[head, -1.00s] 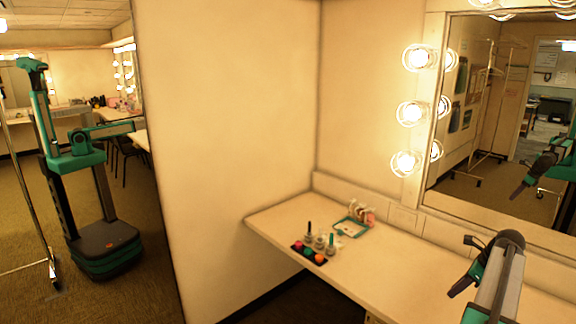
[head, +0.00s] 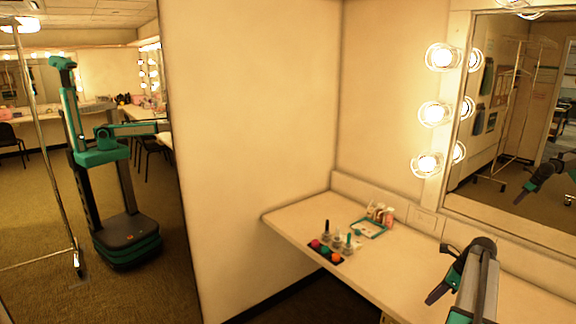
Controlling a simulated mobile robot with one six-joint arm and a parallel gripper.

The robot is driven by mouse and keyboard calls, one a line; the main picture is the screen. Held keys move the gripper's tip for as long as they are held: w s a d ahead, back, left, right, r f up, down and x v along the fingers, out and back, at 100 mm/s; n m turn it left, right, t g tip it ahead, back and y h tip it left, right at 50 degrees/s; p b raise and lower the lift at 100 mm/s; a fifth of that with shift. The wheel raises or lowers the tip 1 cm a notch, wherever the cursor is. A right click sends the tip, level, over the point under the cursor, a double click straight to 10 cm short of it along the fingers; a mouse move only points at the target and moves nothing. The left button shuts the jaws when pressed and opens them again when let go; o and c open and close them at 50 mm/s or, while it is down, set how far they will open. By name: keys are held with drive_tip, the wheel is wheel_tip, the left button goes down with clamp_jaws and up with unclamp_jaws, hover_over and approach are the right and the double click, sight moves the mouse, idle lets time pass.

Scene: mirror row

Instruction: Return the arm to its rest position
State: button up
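My arm (head: 478,285), grey and black with teal parts, reaches over the counter's right part at the lower right. My gripper (head: 438,287) is at its end, dark and pointing down-left above the countertop. It is small and seen from behind, so I cannot tell whether its fingers are apart. I see nothing held in it. The wall mirror (head: 535,130) reflects the dark gripper end at its right edge. A tall mirror (head: 120,200) on the left reflects my teal and black body, with the arm stretched out level and its end cut off by the mirror's edge.
The counter (head: 290,218) runs along the wall under the mirror. Toward its far left end are a dark tray with coloured round items (head: 325,252), small bottles (head: 348,242) and a teal-edged tray (head: 368,229). Lit bulbs (head: 428,164) line the mirror. The countertop between these and my gripper is clear.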

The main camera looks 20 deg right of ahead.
drive_tip(key=w+a+f+n+g+y, duration=0.1)
drive_tip(key=w+a+f, duration=0.2)
drive_tip(key=a+f, duration=0.5)
drive_tip(key=w+a+f+n+g+b, duration=0.15)
drive_tip(key=a+f, duration=0.35)
drive_tip(key=a, duration=0.6)
drive_tip(key=w+a+f+n+g+y, duration=0.1)
drive_tip(key=w+a+f+n+g, duration=0.15)
drive_tip(key=a+f, duration=0.55)
drive_tip(key=s+a+f+n+g, duration=0.1)
drive_tip(key=s+a+f+n, duration=0.3)
drive_tip(key=a, duration=0.5)
drive_tip(key=s+a+f+n+g+h+b, duration=0.1)
drive_tip(key=s+a+f+n+g, duration=0.1)
drive_tip(key=s+a+f, duration=0.55)
drive_tip(key=s+a+f+n+g, duration=0.1)
drive_tip(key=s+a+f+n, duration=0.2)
drive_tip(key=a, duration=0.8)
drive_tip(key=s+a+f+n+h, duration=0.1)
drive_tip(key=s+n+h, duration=0.1)
drive_tip(key=s+n, duration=0.5)
drive_tip(key=s+a+f+n+h, duration=0.1)
drive_tip(key=s+f+n, duration=0.1)
drive_tip(key=s+n, duration=0.5)
drive_tip(key=n+b, duration=0.1)
drive_tip(key=n, duration=0.2)
drive_tip(key=shift+s+f+g+h, duration=0.25)
drive_tip(key=shift+s+g+h, duration=0.05)
drive_tip(key=shift+h, duration=0.1)
